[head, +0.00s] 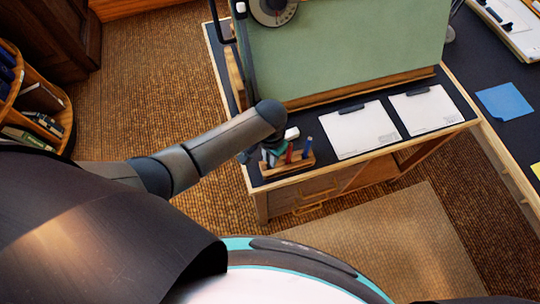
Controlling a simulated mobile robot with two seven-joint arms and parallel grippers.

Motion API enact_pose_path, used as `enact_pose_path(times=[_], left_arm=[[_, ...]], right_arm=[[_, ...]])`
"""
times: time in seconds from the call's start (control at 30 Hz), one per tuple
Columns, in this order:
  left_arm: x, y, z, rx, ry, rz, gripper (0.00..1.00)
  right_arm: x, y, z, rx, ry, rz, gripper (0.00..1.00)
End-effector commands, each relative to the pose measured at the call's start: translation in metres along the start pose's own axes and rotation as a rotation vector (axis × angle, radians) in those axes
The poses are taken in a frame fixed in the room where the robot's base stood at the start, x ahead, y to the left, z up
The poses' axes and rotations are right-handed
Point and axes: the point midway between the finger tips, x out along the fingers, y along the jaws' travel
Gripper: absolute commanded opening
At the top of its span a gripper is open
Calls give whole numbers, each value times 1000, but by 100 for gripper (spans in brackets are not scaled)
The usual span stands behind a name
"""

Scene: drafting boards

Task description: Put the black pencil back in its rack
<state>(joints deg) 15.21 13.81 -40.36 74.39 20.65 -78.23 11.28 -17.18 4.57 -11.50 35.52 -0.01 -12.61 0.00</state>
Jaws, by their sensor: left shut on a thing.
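The wooden rack (290,166) stands at the near left corner of the dark-topped desk. A red pencil (290,152) and a blue pencil (307,148) stand upright in it. My left arm reaches over from the left, and my left gripper (272,152) points down at the left part of the rack. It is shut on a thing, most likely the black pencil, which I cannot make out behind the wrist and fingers. I cannot tell whether that pencil touches the rack. My right gripper is not in view.
A green drafting board (345,45) rises behind the rack. Two clipboards with white paper (361,130) (424,108) lie to the right. A second desk at the right holds a blue sheet (505,101). A bookshelf (35,105) stands far left.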

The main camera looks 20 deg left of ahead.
Motion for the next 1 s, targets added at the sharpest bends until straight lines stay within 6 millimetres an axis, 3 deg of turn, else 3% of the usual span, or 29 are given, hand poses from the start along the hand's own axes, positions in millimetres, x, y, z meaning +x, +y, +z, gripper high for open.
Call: enact_pose_path(times=[0.73, 0.77, 1.0], left_arm=[[8, 0, 0, 0, 0, 0, 0], [8, 0, 0, 0, 0, 0, 20], [8, 0, 0, 0, 0, 0, 47]], right_arm=[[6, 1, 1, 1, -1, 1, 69], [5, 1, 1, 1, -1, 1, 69], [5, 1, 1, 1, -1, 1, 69]])
